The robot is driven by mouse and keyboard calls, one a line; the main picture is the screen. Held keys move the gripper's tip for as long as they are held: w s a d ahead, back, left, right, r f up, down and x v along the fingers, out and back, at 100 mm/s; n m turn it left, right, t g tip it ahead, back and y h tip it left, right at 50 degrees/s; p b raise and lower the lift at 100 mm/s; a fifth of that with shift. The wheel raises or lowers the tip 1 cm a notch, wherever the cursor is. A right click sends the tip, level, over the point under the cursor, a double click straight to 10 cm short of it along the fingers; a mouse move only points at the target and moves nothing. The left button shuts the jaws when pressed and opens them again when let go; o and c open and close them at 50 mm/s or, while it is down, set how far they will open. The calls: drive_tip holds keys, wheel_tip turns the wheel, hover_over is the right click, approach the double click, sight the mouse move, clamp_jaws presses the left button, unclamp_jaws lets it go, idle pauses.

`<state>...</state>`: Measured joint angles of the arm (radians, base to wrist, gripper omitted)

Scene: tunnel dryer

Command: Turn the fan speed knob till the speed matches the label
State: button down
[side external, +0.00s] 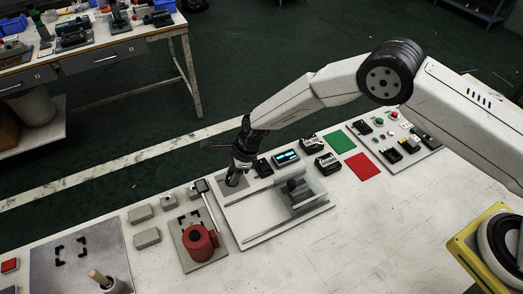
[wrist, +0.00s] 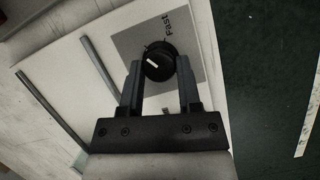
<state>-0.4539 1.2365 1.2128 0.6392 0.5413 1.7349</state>
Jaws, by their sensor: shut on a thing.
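The fan speed knob (wrist: 158,52) is round and black with a short white pointer line, seen in the wrist view. It sits on a grey plate (wrist: 195,72) that bears the word "Fast" (wrist: 167,24) just above and right of the knob. The white line is on the knob's left part and does not point at that word. My gripper (wrist: 160,68) is shut on the knob, one finger on each side. In the side view my gripper (side external: 234,178) reaches down to the plate and hides the knob. A small lit display (side external: 286,157) stands to its right, too small to read.
A clear-covered unit with a black part (side external: 296,190) stands just right of my gripper. A red round device (side external: 200,240) with a lever stands in front left. Black boxes (side external: 328,163), a green pad (side external: 340,141) and a red pad (side external: 363,167) lie to the right.

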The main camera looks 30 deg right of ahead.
drive_tip(key=n, duration=0.2)
drive_tip(key=n+g, duration=0.1)
drive_tip(key=n, duration=0.1)
drive_tip(key=shift+w+g, duration=0.15)
drive_tip(key=shift+g, duration=0.15)
drive_tip(key=n+g, duration=0.1)
drive_tip(key=n, duration=0.2)
drive_tip(key=shift+w+n+h, duration=0.1)
drive_tip(key=shift+n+h, duration=0.2)
drive_tip(key=shift+n, duration=0.1)
drive_tip(key=n+g, duration=0.1)
drive_tip(key=n, duration=0.1)
drive_tip(key=n+g+h, duration=0.1)
drive_tip(key=n, duration=0.2)
drive_tip(key=shift+w+a, duration=0.1)
drive_tip(key=shift+a, duration=0.05)
drive_tip(key=shift+n+h, duration=0.4)
drive_tip(key=shift+n, duration=0.4)
drive_tip(key=shift+c, duration=1.4)
unclamp_jaws()
drive_tip(key=shift+r, duration=0.15)
drive_tip(key=v, duration=0.7)
drive_tip(key=shift+w+r, duration=0.15)
drive_tip(key=shift+r, duration=0.1)
